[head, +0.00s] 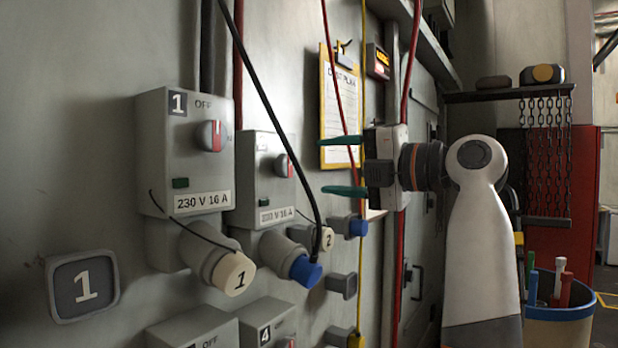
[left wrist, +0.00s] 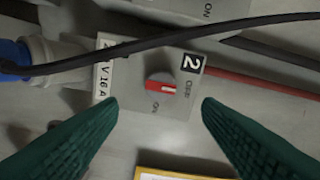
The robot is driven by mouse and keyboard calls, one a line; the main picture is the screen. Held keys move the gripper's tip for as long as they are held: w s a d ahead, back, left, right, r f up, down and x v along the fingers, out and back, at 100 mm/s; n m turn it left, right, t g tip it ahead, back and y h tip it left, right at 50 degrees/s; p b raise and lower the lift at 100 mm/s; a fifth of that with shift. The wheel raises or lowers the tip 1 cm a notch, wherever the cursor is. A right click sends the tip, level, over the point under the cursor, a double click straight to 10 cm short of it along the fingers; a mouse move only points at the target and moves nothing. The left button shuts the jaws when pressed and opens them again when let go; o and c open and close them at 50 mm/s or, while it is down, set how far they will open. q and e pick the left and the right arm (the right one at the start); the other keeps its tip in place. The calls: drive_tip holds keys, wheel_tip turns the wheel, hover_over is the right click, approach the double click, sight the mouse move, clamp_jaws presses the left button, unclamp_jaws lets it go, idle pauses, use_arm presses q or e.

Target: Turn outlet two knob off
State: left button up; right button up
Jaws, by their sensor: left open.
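Outlet two is a grey box (head: 262,185) on the wall, behind and right of outlet one. Its knob (head: 283,165) is a grey dial with a red bar. In the left wrist view the knob (left wrist: 161,86) shows between the fingertips. Its red bar runs sideways in that picture, with a pale mark at the end toward the word OFF (left wrist: 187,88); ON is printed below. My left gripper (head: 322,165) is open and empty, with green fingers pointing at the wall, apart from the knob. My right gripper is not in view.
A black cable (head: 272,110) hangs past outlet two to a blue plug (head: 305,271); it crosses the box in the wrist view. Outlet one (head: 185,150) stands at left. A yellow clipboard (head: 327,100) hangs behind my gripper. A bucket (head: 560,305) of tools stands at right.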

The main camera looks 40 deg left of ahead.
use_arm(q)
drive_tip(key=shift+w+d+b, duration=0.15)
drive_tip(key=shift+d+b, duration=0.1)
drive_tip(key=shift+d, duration=0.95)
drive_tip(key=shift+w+d+b, duration=0.1)
drive_tip(key=shift+d+b, duration=0.15)
drive_tip(key=shift+d, duration=0.9)
